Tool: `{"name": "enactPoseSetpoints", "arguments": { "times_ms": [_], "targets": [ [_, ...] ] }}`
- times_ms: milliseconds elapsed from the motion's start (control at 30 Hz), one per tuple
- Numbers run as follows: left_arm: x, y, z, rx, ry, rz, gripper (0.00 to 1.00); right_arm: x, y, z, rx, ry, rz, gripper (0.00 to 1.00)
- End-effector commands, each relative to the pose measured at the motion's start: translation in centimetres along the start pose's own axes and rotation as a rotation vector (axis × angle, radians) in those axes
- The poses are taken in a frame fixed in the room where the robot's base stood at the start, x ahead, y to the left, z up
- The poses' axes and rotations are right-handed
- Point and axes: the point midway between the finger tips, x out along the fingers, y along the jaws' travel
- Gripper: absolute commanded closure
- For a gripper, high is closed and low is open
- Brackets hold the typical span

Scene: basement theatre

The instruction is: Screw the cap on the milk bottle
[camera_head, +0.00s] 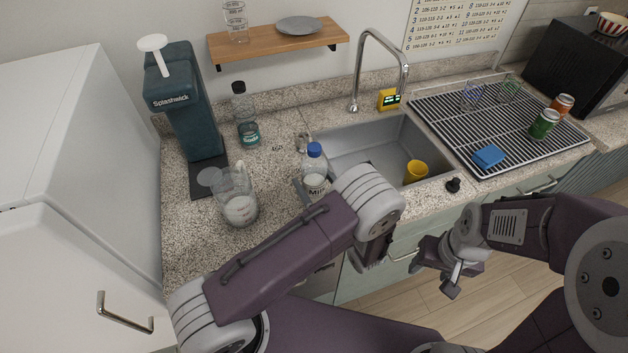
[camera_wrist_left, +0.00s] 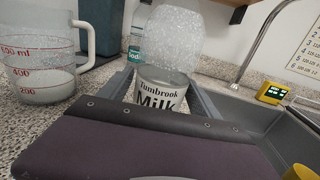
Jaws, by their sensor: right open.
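The milk bottle (camera_head: 314,186) stands upright on the counter, left of the sink, with a blue cap (camera_head: 314,149) on its top. I cannot tell how tight the cap is. In the left wrist view, the bottle (camera_wrist_left: 160,90) shows its label between the fingers of my left gripper (camera_wrist_left: 163,92), which look closed against both sides; its top is out of frame. In the head view, my left arm partly hides the bottle's lower part. My right gripper (camera_head: 448,274) is open and empty, in front of the cabinets, well to the right of the bottle.
A measuring jug (camera_head: 240,209) stands left of the bottle, with a dark dispenser (camera_head: 190,105) and a soda bottle (camera_head: 246,118) behind. The sink (camera_head: 375,145) holds a yellow cup (camera_head: 415,171). A black stopper (camera_head: 453,185) sits on the counter's front edge. A drying rack (camera_head: 470,125) is right.

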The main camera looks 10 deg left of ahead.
Motion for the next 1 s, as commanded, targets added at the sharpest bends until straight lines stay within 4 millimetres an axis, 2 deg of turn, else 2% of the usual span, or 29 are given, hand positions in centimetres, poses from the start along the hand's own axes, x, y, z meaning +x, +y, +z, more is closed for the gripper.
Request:
{"name": "enactPoseSetpoints", "arguments": {
  "times_ms": [267,367,467,800,1000],
  "targets": [
    [0.0,0.0,0.1,0.000,0.000,0.000,0.19,0.0,0.0,0.0,0.000,0.000,0.000,0.44],
    [0.0,0.0,0.6,0.000,0.000,0.000,0.19,-0.5,0.0,-0.1,0.000,0.000,0.000,0.44],
    [-1.4,-0.2,0.2,-0.001,0.000,-0.005,0.19,0.1,0.0,0.0,0.000,0.000,0.000,0.44],
    [-9.1,-0.1,0.2,-0.002,0.001,-0.005,0.19,1.4,0.0,0.1,0.000,0.000,0.000,0.44],
    [-11.6,-0.1,0.3,-0.001,-0.001,-0.002,0.19,1.6,0.0,0.2,0.000,0.000,0.000,0.44]
  ]
}}
